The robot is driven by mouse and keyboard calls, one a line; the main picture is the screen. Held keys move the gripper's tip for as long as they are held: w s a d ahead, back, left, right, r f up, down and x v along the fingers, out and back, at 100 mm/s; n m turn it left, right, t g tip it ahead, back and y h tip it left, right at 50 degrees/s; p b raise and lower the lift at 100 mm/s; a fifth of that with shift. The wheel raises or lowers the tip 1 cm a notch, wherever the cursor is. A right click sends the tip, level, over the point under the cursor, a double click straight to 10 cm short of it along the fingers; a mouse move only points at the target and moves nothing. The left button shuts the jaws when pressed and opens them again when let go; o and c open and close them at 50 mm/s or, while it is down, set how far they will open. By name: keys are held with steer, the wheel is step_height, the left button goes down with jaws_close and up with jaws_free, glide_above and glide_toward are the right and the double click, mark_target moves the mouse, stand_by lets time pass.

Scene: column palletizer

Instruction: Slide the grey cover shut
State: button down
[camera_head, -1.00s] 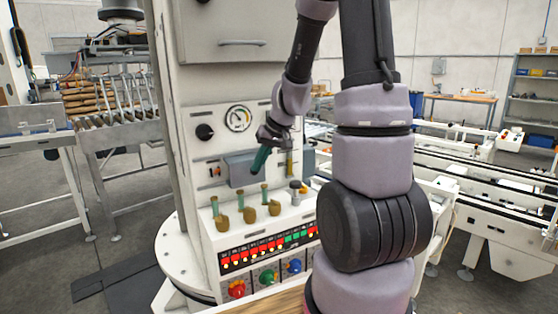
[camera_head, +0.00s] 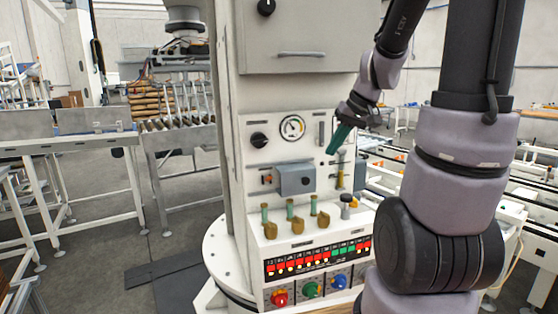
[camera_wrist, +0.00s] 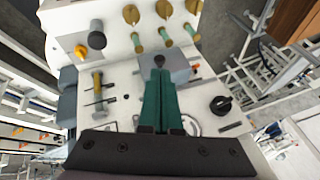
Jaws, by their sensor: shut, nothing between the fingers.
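The grey cover (camera_head: 295,179) is a small box-like piece with a dark knob on the front of the white control panel. It sits below the gauge, just right of a small orange part. In the wrist view the cover (camera_wrist: 181,66) shows beyond the fingertips, its knob close to them in the picture. My gripper (camera_head: 332,149) has green fingers, shut and empty, up and right of the cover in the head view. The fingers (camera_wrist: 159,75) also show closed together in the wrist view. I cannot tell their exact distance from the panel.
A round gauge (camera_head: 292,128) and a black dial (camera_head: 259,140) are above the cover. A brass-coloured lever (camera_head: 340,172) stands right of it. Several green-topped brass handles, such as this one (camera_head: 297,224), stand on the ledge below. Coloured knobs (camera_head: 310,290) sit lower down.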

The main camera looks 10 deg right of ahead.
steer(key=s+a+r+m, duration=0.1)
steer(key=s+a+r, duration=0.4)
steer(key=shift+s+a+r+t+h, duration=0.15)
steer(key=shift+a+r+t+h, duration=0.15)
steer(key=shift+r+t+h, duration=0.1)
steer(key=c, duration=1.4)
jaws_free()
steer(key=s+a+r, duration=0.1)
steer(key=s, duration=0.1)
steer(key=s+a+r+m+t, duration=0.1)
steer(key=s, duration=0.2)
steer(key=s+a+r+m, duration=0.1)
steer(key=s+a+r, duration=0.1)
steer(key=s, duration=0.1)
steer(key=shift+s+h, duration=0.15)
steer(key=shift+h, duration=0.25)
steer(key=o, duration=0.8)
steer(key=shift+s+a+t, duration=0.1)
steer(key=shift+s+t, duration=0.05)
steer(key=shift+t, duration=0.25)
steer(key=n+g+h, duration=0.3)
glide_toward(297, 180)
steer(key=s+d+r, duration=0.3)
steer(key=s+d, duration=0.1)
steer(key=s, duration=0.1)
steer(key=d+x, duration=0.1)
steer(key=x, duration=1)
steer(key=shift+w+r, duration=0.15)
steer(key=shift+w, duration=0.15)
jaws_close()
